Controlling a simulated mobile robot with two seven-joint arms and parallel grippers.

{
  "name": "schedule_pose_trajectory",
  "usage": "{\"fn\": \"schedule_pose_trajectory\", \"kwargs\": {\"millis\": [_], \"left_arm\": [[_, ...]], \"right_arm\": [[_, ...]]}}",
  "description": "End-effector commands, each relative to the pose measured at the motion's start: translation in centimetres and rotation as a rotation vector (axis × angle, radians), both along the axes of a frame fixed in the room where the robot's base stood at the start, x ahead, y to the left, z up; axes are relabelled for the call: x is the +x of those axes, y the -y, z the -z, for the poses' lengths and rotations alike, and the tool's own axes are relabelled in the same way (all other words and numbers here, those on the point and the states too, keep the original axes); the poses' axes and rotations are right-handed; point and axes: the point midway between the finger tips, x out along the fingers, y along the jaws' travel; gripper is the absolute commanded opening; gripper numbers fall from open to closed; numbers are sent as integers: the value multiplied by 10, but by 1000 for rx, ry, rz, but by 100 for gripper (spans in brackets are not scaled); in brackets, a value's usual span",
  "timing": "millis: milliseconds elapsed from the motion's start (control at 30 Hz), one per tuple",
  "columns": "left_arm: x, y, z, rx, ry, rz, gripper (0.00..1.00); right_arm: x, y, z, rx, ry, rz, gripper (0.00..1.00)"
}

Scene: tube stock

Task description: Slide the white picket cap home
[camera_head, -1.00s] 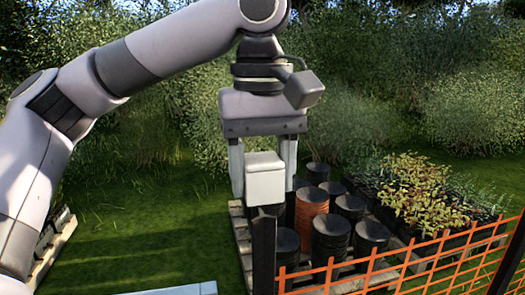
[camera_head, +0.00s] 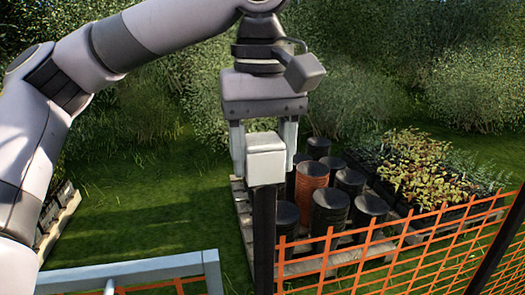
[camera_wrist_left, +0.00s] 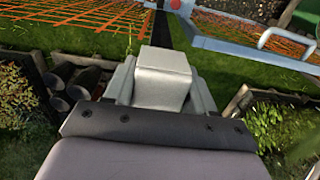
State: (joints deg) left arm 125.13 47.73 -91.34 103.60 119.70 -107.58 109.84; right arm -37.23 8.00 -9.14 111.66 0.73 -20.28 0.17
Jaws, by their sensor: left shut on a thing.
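The white picket cap (camera_head: 266,159) is a pale block at the top of a dark upright post (camera_head: 264,240) in the head view. My left gripper (camera_head: 264,165) comes down from above and is shut on the cap, one finger on each side. The cap sits in line with the post, and I cannot tell how far down over it the cap reaches. In the left wrist view the cap (camera_wrist_left: 162,78) lies between the fingers and hides the post top. My right gripper is not in view.
An orange mesh fence (camera_head: 400,245) runs right of the post, with another dark post (camera_head: 497,250) at far right. A pale metal frame (camera_head: 130,270) stands at lower left. Behind are black pots (camera_head: 330,208), an orange pot stack (camera_head: 311,182) and plants (camera_head: 415,165). Grass is open at left.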

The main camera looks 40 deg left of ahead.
Motion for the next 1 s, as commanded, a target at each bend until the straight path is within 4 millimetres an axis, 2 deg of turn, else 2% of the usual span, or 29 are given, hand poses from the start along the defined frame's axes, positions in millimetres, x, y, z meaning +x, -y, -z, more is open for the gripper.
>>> {"fn": "schedule_pose_trajectory", "kwargs": {"millis": [333, 800, 1000], "left_arm": [[0, 1, 1, 1, -1, 0, 27], [-1, 1, 18, 0, -1, 1, 27], [0, 1, 18, 0, 0, 0, 27]], "right_arm": [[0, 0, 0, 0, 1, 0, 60], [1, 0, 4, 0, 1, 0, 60], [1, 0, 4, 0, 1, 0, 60]]}}
